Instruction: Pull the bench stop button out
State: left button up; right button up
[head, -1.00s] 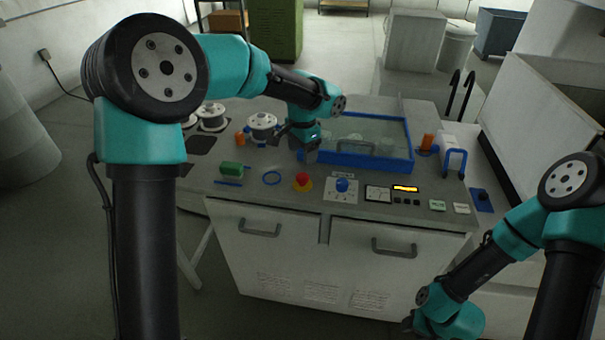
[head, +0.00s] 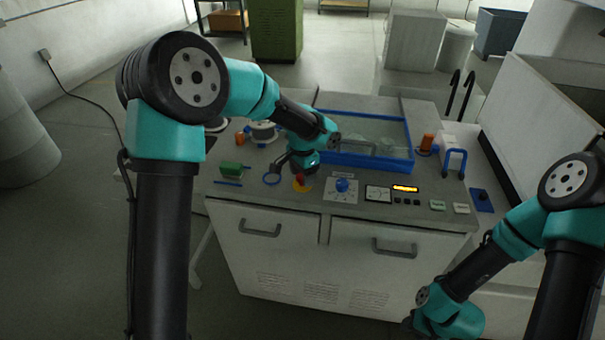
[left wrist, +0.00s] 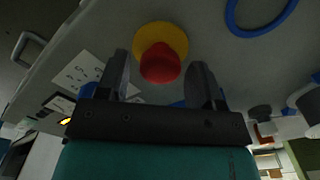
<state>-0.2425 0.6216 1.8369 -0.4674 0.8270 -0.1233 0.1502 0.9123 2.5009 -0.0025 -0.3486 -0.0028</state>
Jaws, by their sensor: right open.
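The bench stop button is a red knob on a yellow disc (head: 298,187) on the bench top, near its front edge. My left gripper (head: 300,175) is over it and partly covers it. In the left wrist view the red knob (left wrist: 160,63) lies between the two spread fingertips, with gaps on both sides, so the gripper looks open. I cannot tell how far above the knob the fingertips are. My right gripper (head: 409,321) is low in front of the bench, mostly hidden by its wrist, away from the button.
A blue-framed tank (head: 365,163) stands behind.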

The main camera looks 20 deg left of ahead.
pick_arm(q)
grip_shut()
jog(key=shift+r, duration=0.65)
jog(key=shift+o, duration=0.8)
grip_release()
jog(key=shift+r, duration=0.1)
notch_tip(320, 180, up, 17)
